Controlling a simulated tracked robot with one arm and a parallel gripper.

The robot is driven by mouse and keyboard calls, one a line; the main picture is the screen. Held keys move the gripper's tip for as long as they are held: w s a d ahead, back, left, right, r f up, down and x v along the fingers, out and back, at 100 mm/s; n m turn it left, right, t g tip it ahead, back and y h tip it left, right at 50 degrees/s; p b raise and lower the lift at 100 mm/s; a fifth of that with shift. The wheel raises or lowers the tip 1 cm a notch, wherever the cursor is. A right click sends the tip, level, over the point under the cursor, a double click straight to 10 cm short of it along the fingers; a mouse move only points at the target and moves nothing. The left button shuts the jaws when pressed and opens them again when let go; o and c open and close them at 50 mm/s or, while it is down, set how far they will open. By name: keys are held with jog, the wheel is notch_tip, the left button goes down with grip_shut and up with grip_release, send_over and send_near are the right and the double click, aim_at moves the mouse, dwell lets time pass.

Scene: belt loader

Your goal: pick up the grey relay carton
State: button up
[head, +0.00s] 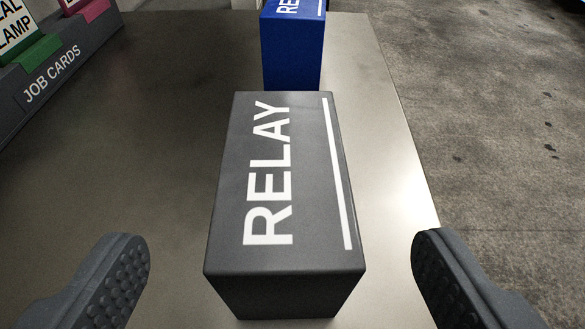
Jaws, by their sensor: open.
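The grey relay carton (282,190) stands on the metal table in the middle of the head view. Its top carries the white word RELAY and a white stripe along the right edge. My gripper (280,262) is open, with one finger to the left and one to the right of the carton's near end. Clear gaps show between both fingers and the carton, and nothing is held. The carton's far side is hidden.
A blue carton (291,52) stands just behind the grey one, cut by the top edge. A JOB CARDS rack (58,80) is at the upper left. The metal table (150,130) is bare left of the carton. The table's right edge borders the concrete floor (490,140).

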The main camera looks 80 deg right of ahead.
aim_at(282, 161)
jog(key=shift+x, duration=1.55)
jog(key=shift+r+x, duration=0.15)
jog(key=shift+x, duration=1.1)
jog(key=shift+r+x, duration=0.15)
jog(key=shift+x, duration=1.15)
jog(key=shift+d, duration=0.1)
jog(key=c, duration=1.1)
jog(key=shift+c, duration=0.2)
jog(key=shift+r, duration=0.15)
